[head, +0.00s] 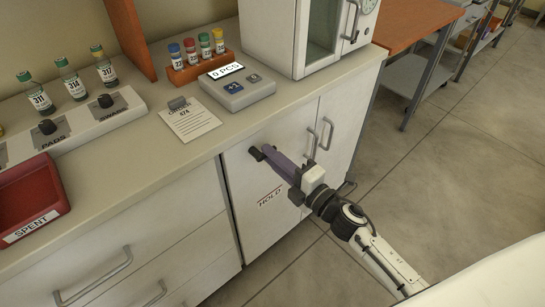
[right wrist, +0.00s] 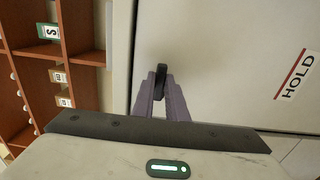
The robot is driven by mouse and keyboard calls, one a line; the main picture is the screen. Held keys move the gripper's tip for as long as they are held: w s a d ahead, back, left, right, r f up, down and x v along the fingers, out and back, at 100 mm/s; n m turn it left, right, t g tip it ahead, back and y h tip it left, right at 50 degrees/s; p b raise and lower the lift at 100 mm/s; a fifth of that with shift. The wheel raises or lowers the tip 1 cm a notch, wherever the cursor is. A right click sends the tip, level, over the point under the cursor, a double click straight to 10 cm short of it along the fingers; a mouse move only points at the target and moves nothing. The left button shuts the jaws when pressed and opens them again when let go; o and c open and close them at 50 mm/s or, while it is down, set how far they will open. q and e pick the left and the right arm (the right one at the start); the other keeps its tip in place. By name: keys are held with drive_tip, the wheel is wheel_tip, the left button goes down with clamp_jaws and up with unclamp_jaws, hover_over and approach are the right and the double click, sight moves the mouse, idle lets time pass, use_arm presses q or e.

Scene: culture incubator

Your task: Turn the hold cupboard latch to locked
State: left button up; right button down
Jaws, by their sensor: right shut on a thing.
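The hold cupboard door (head: 262,215) is a pale panel under the counter, marked HOLD, and looks closed. Its latch (head: 256,154) is a small dark handle near the top of the door. In the right wrist view the latch (right wrist: 160,76) stands between the tips of my right gripper (right wrist: 160,92). My right gripper (head: 268,152) has purple fingers and is shut on the latch, reaching in from the right. The fingers partly hide the latch in the head view, and I cannot tell whether it is at locked. My left gripper is not in view.
Neighbouring door handles (head: 326,133) stick out just right of my gripper. On the counter are a counting device (head: 238,92), a vial rack (head: 200,70), a card (head: 190,120) and a red SPENT tray (head: 30,205). The floor at right is clear.

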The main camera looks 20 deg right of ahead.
drive_tip(key=c, duration=1.8)
unclamp_jaws()
drive_tip(key=shift+o, duration=0.2)
drive_tip(key=shift+s, duration=0.1)
drive_tip(key=v, duration=1)
drive_tip(key=shift+b, duration=0.35)
drive_tip(key=shift+s+d, duration=0.1)
